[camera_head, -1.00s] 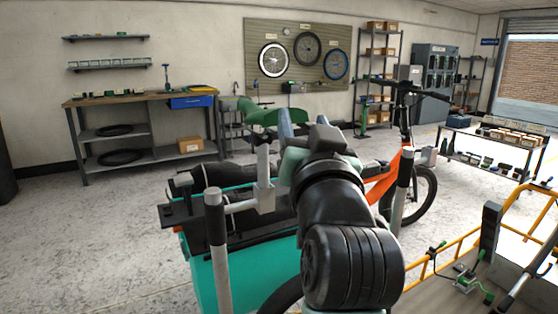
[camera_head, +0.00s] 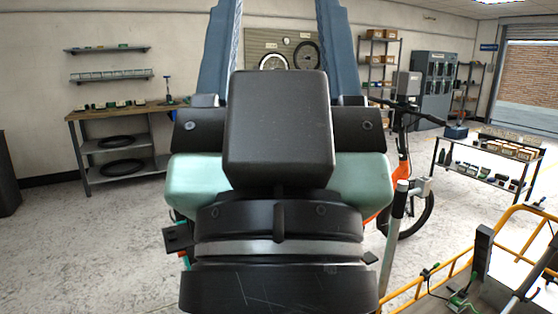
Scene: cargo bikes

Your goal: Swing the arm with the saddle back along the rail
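My gripper (camera_head: 280,30) fills the middle of the view, close to the camera and pointing up and away. Its two blue fingers stand wide apart, with the back wall showing between them; their tips run out of the top edge. Nothing shows between the visible parts of the fingers. The saddle and its swinging arm cannot be made out; my gripper covers the middle of the bike. A small black bracket-like part (camera_head: 178,238) shows just left of my gripper.
An orange bike frame (camera_head: 404,165) with handlebars stands behind the post. A workbench (camera_head: 120,112) is at the back left, a low table with boxes (camera_head: 490,165) at the right. Yellow railing (camera_head: 455,268) fills the lower right. Floor at left is clear.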

